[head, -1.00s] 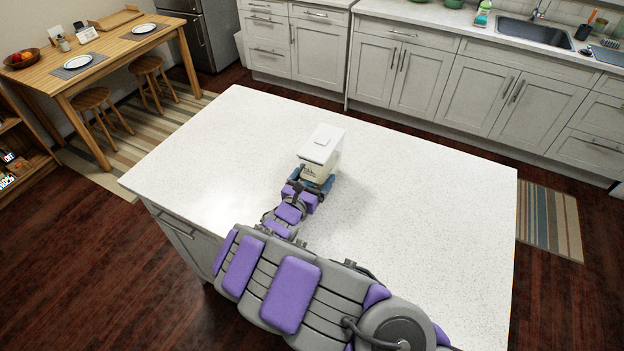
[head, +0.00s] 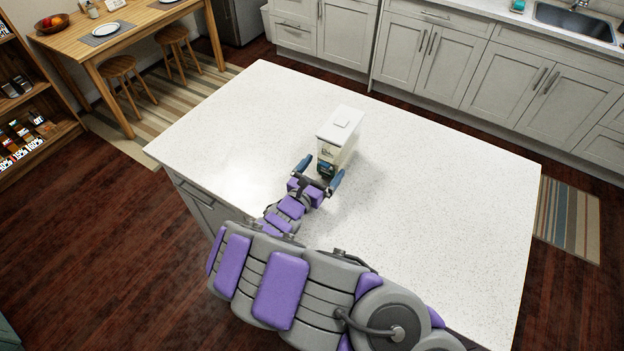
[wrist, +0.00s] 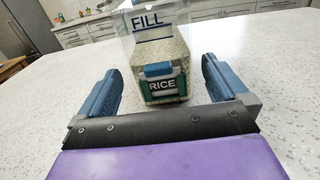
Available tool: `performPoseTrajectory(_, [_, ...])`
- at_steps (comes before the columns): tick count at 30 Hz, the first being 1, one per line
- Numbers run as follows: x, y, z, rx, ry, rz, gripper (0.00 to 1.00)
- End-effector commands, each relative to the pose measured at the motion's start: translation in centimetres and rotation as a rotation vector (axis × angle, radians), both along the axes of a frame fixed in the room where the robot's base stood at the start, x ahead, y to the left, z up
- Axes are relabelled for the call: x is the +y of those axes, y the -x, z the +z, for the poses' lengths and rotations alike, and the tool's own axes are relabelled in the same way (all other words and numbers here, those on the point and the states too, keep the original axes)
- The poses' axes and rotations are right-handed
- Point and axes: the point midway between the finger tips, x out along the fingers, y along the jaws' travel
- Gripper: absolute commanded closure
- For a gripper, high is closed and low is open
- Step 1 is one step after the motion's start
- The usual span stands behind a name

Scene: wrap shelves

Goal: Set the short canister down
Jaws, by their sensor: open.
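The short canister (head: 338,138) stands upright on the white island counter (head: 430,180), with a white lid on top. In the wrist view the canister (wrist: 160,50) is clear with pale grains inside, a blue clip and a green label reading "RICE". My gripper (head: 319,174) is open just in front of the canister. In the wrist view its two blue fingers (wrist: 160,90) are spread wide, left and right of the canister's lower front, with a visible gap on each side. The fingers do not touch it.
The counter around the canister is otherwise bare, with free room on all sides. A wooden dining table (head: 140,30) with stools stands at the back left. Lower cabinets (head: 430,60) with a sink (head: 575,20) line the back wall.

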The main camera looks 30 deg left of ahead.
Motion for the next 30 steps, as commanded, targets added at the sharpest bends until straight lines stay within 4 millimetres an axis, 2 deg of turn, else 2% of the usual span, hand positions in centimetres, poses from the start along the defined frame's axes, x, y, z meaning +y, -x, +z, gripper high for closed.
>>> performPoseTrajectory(1, [0.2, 1.2, 0.2, -0.001, 0.002, 0.004, 0.00])
performPoseTrajectory(6, [0.3, 4.1, 0.2, 0.000, -0.002, 0.004, 0.00])
performPoseTrajectory(14, [0.2, 6.3, 0.6, -0.002, -0.006, 0.001, 0.00])
performPoseTrajectory(24, [0.4, 8.9, 6.3, -0.010, -0.005, 0.018, 0.00])
performPoseTrajectory(27, [0.3, 9.4, 7.0, -0.001, -0.007, 0.024, 0.00])
performPoseTrajectory(30, [0.1, 9.1, 7.1, 0.003, -0.005, 0.023, 0.00])
